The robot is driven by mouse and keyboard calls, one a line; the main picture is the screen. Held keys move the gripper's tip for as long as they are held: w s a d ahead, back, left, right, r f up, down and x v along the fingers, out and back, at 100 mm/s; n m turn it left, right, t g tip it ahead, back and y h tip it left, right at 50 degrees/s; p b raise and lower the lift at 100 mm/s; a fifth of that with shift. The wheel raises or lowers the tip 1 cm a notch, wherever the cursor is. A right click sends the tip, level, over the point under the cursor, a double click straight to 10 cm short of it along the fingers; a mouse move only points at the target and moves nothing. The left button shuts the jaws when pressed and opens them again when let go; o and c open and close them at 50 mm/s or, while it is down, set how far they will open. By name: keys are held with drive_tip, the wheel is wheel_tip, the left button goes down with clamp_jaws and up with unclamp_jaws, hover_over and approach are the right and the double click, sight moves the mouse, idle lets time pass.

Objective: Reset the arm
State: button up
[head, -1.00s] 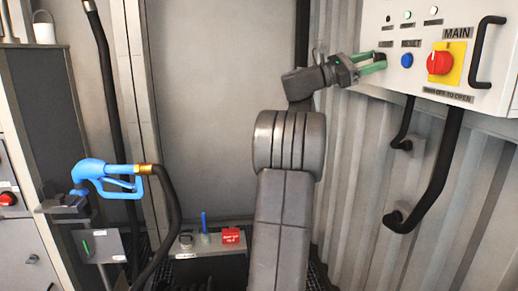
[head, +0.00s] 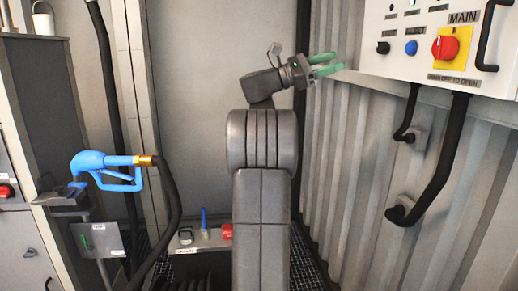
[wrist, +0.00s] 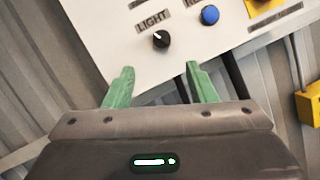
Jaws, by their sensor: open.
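My gripper (head: 330,66) has green fingers held apart, with nothing between them. In the head view it hangs in the air to the left of the white control panel (head: 377,67), clear of it. In the wrist view my gripper (wrist: 158,86) points at the panel (wrist: 110,50). A black knob (wrist: 161,39) under the LIGHT label sits ahead of the gap between the fingers, apart from them. A blue button (wrist: 209,15) is to the right of the knob.
The panel also carries a red switch (head: 445,45) on a yellow plate and a black handle (head: 486,35). A blue fuel nozzle (head: 105,168) rests in a holder at left, its black hose (head: 172,205) hanging. A low shelf (head: 184,246) holds small items. Corrugated wall (head: 340,190) stands at right.

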sight(379, 48)
drive_tip(key=p+x, duration=0.2)
drive_tip(key=x, duration=1)
drive_tip(key=shift+s+d+r+p, duration=0.1)
drive_tip(key=shift+s+d+p, duration=0.1)
drive_tip(key=shift+d+p, duration=0.2)
drive_tip(key=shift+a+f+n+t+b, duration=0.15)
drive_tip(key=shift+f+n+t+b, duration=0.35)
drive_tip(key=shift+n, duration=0.3)
drive_tip(key=n, duration=0.1)
drive_tip(key=n+t, duration=0.1)
drive_tip(key=shift+s+a+r+n+b, duration=0.1)
drive_tip(key=shift+a+r+n+b, duration=0.1)
drive_tip(key=shift+n+b, duration=0.15)
drive_tip(key=n+t, duration=0.1)
drive_tip(key=n, duration=0.1)
drive_tip(key=shift+d+n+t+b, duration=0.15)
drive_tip(key=shift+n+t+b, duration=0.15)
drive_tip(key=shift+n, duration=0.05)
drive_tip(key=n+t, duration=0.1)
drive_tip(key=n, duration=0.1)
drive_tip(key=n+t, duration=0.1)
drive_tip(key=n, duration=0.2)
drive_tip(key=shift+s+r, duration=0.15)
drive_tip(key=shift+s, duration=0.05)
drive_tip(key=n+t+y+p, duration=0.1)
drive_tip(key=n+t, duration=0.1)
drive_tip(key=n, duration=0.3)
drive_tip(key=shift+s+r, duration=0.1)
drive_tip(key=b+v, duration=0.3)
drive_tip(key=v, duration=0.6)
